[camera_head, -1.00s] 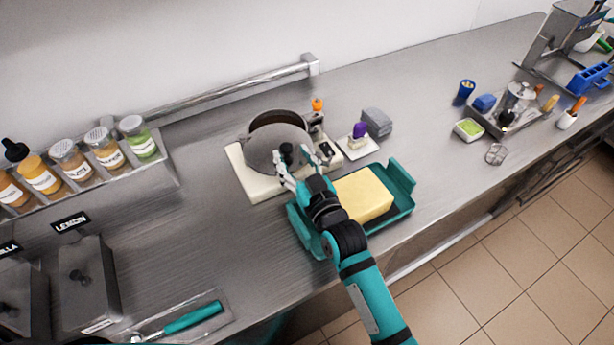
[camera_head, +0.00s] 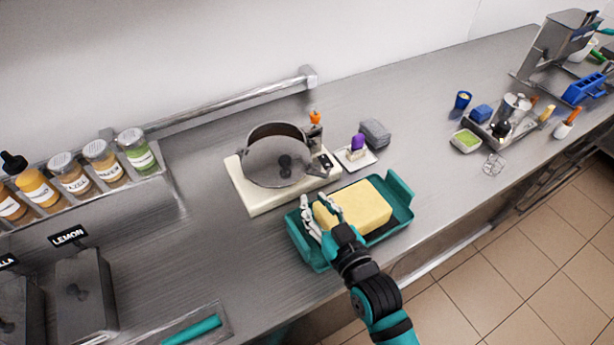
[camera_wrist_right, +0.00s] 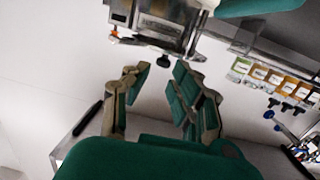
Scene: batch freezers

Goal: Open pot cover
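A grey pot (camera_head: 277,130) stands on a cream hot plate (camera_head: 262,201) near the back of the counter. Its round grey cover (camera_head: 266,168) with a dark knob is tilted at the front of the pot, and the brownish inside shows along the back rim. My right gripper (camera_head: 321,208) is in front of the hot plate, over the near-left side of the butter tray, apart from the cover. Its fingers are spread and empty; the right wrist view also shows them apart (camera_wrist_right: 160,88). My left gripper is not in view.
A teal tray (camera_head: 401,194) with a yellow butter block (camera_head: 362,206) lies close by my right gripper. A small white dish (camera_head: 355,160) and a grey block (camera_head: 375,133) stand right of the hot plate. Labelled jars (camera_head: 103,163) line the left.

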